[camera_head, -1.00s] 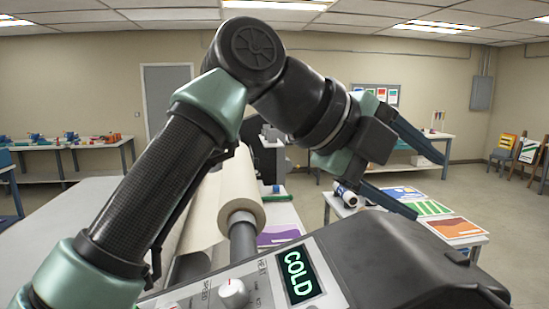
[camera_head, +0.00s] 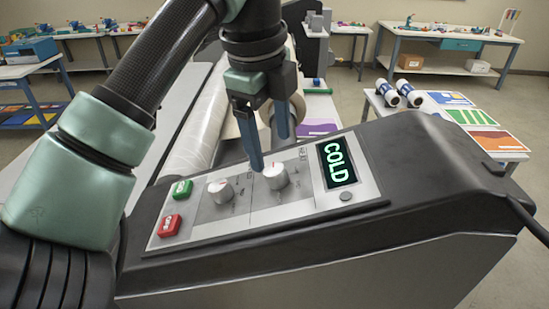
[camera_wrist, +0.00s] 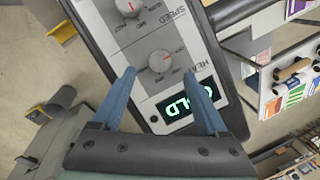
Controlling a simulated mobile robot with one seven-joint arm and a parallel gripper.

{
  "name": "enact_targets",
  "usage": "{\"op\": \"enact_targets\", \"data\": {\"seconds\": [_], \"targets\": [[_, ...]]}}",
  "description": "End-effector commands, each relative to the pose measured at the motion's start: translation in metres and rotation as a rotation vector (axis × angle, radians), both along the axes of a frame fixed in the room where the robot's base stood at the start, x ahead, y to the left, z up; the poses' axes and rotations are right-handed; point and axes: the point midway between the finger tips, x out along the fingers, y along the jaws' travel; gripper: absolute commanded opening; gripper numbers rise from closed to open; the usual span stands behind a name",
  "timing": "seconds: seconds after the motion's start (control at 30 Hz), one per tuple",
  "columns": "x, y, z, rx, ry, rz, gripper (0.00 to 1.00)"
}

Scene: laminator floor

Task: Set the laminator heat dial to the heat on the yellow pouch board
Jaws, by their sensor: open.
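The laminator's sloped panel shows the white heat dial (camera_head: 274,176) beside the display (camera_head: 337,163), which reads COLD in green. My gripper (camera_head: 270,150) points down just over the panel, blue fingers apart. In the wrist view my gripper (camera_wrist: 160,73) has its fingertips either side of the heat dial; I cannot tell whether they touch it. I cannot make out a yellow pouch board now.
A green button (camera_head: 181,189) and a red button (camera_head: 170,225) sit at the panel's left. A large roll of film (camera_head: 207,110) lies behind the laminator. A side table with colored sheets (camera_head: 465,117) and rolls (camera_head: 408,94) stands at the right.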

Motion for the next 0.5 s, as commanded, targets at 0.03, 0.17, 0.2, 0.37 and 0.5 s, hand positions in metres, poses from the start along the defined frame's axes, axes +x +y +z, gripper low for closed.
{"op": "enact_targets", "data": {"seconds": [0.03,0.17,0.2,0.37,0.5], "targets": [[0.001,-0.002,-0.007,-0.005,0.003,-0.003,0.77],[0.004,-0.004,-0.027,-0.002,0.003,-0.003,0.77],[0.005,-0.005,-0.033,-0.004,0.002,-0.003,0.77],[0.008,-0.006,-0.049,-0.002,0.000,-0.002,0.77],[0.009,-0.007,-0.056,-0.002,0.000,-0.002,0.77]]}}
